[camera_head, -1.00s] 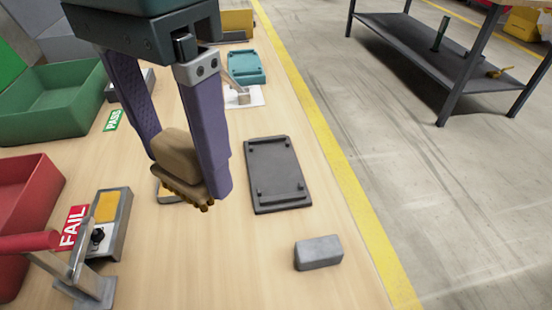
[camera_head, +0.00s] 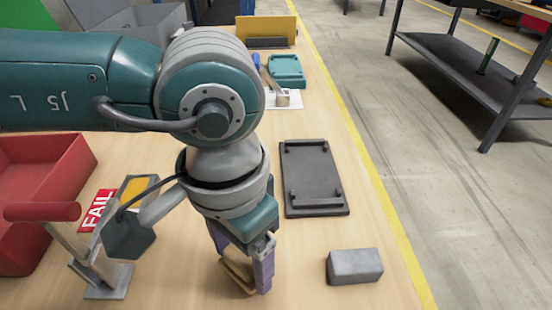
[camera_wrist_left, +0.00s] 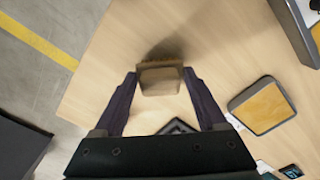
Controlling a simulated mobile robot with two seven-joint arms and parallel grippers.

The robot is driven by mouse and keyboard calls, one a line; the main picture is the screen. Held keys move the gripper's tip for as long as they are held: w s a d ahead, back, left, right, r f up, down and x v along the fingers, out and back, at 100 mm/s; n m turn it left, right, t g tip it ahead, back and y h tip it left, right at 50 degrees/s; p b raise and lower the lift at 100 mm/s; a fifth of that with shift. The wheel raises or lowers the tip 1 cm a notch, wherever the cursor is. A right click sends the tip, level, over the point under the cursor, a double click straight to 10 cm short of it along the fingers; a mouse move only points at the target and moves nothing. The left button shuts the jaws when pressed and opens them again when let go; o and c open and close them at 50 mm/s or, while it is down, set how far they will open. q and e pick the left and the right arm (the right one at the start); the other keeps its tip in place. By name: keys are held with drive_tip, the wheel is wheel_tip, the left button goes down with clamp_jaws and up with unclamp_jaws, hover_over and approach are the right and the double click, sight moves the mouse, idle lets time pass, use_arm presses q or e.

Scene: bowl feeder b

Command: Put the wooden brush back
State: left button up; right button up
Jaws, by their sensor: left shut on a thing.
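The wooden brush (camera_head: 236,279) is a tan block. My left gripper (camera_head: 244,266) is shut on it, with the purple fingers on either side, pointing down over the near part of the table. In the left wrist view the brush (camera_wrist_left: 160,84) sits between the two fingertips, with its darker bristle side facing away and a soft shadow on the wood beyond it. In the head view my arm hides part of the brush and the table behind it. I cannot tell the gap between bristles and table. My right gripper is not in view.
A grey block (camera_head: 354,267) and a black tray (camera_head: 315,195) lie right of the gripper. A lever clamp (camera_head: 100,270), yellow-topped fixture (camera_head: 140,187) and red bin (camera_head: 45,170) stand left. A teal tray (camera_head: 286,70) lies farther back. Bare wood surrounds the brush.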

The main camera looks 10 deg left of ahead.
sight(240, 255)
use_arm(q)
drive_tip(key=shift+f, duration=0.35)
drive_tip(key=shift+f, duration=0.15)
drive_tip(key=o, duration=1.1)
drive_tip(key=shift+r, duration=0.3)
wheel_tip(240, 255, up, 12)
drive_tip(key=p, duration=0.3)
